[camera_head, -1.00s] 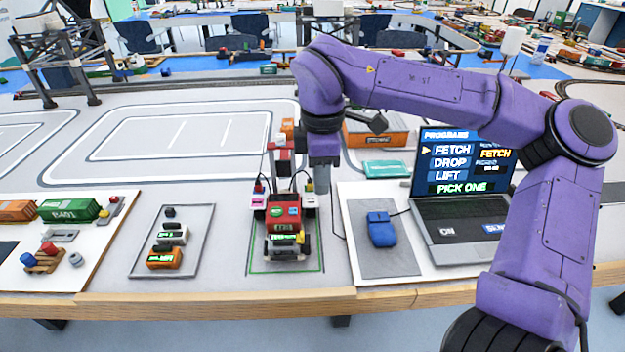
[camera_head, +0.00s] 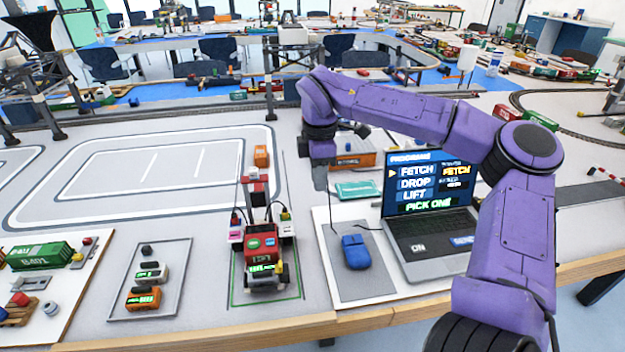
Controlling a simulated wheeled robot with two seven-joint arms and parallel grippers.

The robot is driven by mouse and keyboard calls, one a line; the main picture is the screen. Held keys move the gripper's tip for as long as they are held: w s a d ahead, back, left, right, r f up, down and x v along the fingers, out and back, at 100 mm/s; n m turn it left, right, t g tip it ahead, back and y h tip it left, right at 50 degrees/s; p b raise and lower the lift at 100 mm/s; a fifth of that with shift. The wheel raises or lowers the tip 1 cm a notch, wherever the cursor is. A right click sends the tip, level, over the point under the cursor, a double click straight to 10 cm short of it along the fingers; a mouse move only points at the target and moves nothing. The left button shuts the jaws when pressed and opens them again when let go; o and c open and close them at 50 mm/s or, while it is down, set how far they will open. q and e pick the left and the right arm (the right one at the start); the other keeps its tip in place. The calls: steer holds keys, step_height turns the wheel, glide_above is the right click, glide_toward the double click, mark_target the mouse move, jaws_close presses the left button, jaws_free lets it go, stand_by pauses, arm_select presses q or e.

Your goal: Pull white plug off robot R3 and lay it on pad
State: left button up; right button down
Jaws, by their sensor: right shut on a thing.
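The small red robot (camera_head: 262,248), which I take to be R3, stands upright in a green-outlined bay. It has a pale block on each side and thin black leads; its lettering is too small to read surely. My right gripper (camera_head: 321,184) points down, shut, above and to the right of the robot and apart from it. The white plug cannot be made out between the fingers. A thin dark line hangs below them. A grey framed pad (camera_head: 177,296) lies left of the robot with black, white and orange modules on it. My left gripper is out of view.
A blue mouse (camera_head: 356,252) lies on a grey mat right of the robot, beside an open laptop (camera_head: 430,232). A teal box (camera_head: 358,190) and an orange box stand behind. A board with a green container (camera_head: 38,257) is at the left.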

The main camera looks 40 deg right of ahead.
steer(key=p, duration=0.3)
glide_above(334, 214)
stand_by(0.4)
step_height(334, 214, down, 18)
steer(key=b, duration=1.6)
steer(key=shift+f, duration=0.1)
steer(key=shift+f+b, duration=0.65)
steer(key=shift+b, duration=0.2)
stand_by(0.4)
steer(key=c, duration=1)
jaws_free()
step_height(334, 214, up, 11)
steer(key=shift+f+p, duration=0.2)
steer(key=shift+p, duration=0.3)
